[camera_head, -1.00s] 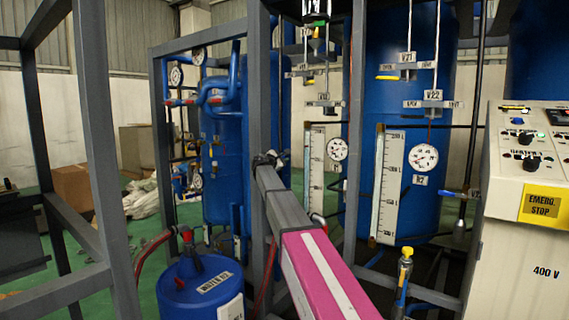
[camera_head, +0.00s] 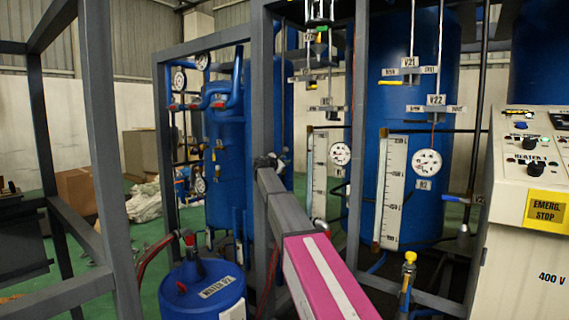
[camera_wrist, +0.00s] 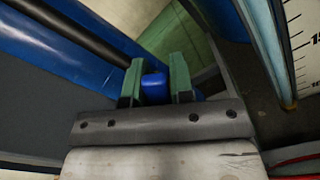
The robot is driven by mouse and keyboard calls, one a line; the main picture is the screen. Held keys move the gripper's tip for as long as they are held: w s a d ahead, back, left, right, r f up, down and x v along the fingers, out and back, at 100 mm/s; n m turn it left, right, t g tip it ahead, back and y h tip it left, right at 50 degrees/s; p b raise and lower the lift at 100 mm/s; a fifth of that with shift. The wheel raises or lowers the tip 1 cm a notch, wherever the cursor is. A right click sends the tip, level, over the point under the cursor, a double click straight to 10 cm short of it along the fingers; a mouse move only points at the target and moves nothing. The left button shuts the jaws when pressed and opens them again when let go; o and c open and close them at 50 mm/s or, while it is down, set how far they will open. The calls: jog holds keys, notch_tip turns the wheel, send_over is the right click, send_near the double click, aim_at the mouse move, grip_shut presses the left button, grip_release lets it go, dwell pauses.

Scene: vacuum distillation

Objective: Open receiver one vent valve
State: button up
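My gripper (camera_wrist: 156,80) shows in the wrist view as two green fingers. A small blue block, like a valve handle (camera_wrist: 154,86), fills the narrow gap between them, and the fingers appear to touch both sides. What the handle joins is hidden. In the head view my arm reaches in past a grey frame post, and the gripper end (camera_head: 268,160) is small and partly hidden. The nearer receiver's labels are too small to read surely. The tags V21 (camera_head: 410,62) and V22 (camera_head: 436,99) hang at the large blue tank (camera_head: 410,180) on the right.
Grey frame posts (camera_head: 100,140) stand left and beside my arm. A blue drum (camera_head: 202,290) with a red-handled fitting stands low in front. A control panel (camera_head: 525,200) with an emergency stop is at the right. Scale gauges (camera_head: 390,195) hang behind.

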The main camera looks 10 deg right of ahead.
jog(key=o, duration=0.3)
jog(key=shift+a, duration=0.1)
jog(key=v, duration=1)
jog(key=shift+s+a, duration=0.2)
jog(key=shift+s, duration=0.1)
